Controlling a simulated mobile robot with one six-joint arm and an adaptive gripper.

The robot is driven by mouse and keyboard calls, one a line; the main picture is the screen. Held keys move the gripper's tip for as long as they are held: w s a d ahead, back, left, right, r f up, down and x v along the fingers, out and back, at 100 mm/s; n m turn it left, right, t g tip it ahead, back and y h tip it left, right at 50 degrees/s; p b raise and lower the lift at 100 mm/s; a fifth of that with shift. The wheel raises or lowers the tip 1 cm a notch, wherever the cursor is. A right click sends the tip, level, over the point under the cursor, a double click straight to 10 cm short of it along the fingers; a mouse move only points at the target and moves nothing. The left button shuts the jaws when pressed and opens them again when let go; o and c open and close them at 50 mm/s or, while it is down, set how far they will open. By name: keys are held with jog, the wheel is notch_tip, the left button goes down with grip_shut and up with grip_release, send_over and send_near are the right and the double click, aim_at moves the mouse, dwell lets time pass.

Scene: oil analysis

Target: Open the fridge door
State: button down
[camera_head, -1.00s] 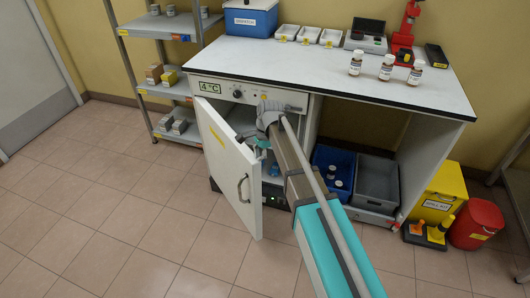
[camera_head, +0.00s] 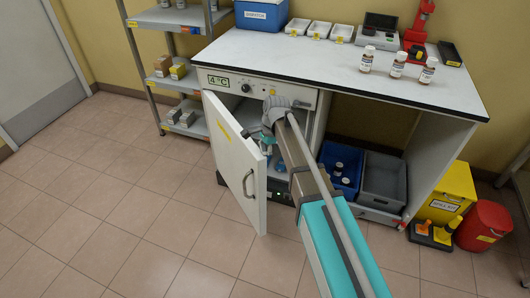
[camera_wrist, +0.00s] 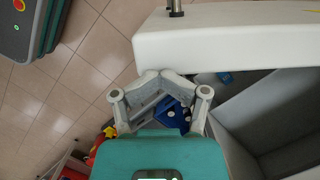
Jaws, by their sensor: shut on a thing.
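The fridge (camera_head: 285,92) stands under the left end of the bench, with a 4 °C display on its front. Its white door (camera_head: 232,165) stands well ajar, swung out toward me, with a dark handle (camera_head: 249,183) on its outer face. My gripper (camera_head: 264,143) is on the inner side of the door, at its edge, partly hidden by my arm. In the wrist view, my gripper's fingers (camera_wrist: 163,73) come together at the edge of the white door (camera_wrist: 235,38) and touch it. Their exact hold is partly hidden.
Under the bench, right of the fridge, are a blue crate (camera_head: 343,187) with bottles and a grey crate (camera_head: 385,178). Several bottles stand on the bench top (camera_head: 300,55). A shelf rack (camera_head: 135,50) is at left. The floor (camera_head: 110,215) left of the door is clear.

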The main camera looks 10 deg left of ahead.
jog(key=shift+s+a, duration=0.45)
jog(key=shift+a, duration=0.15)
dwell(0.3)
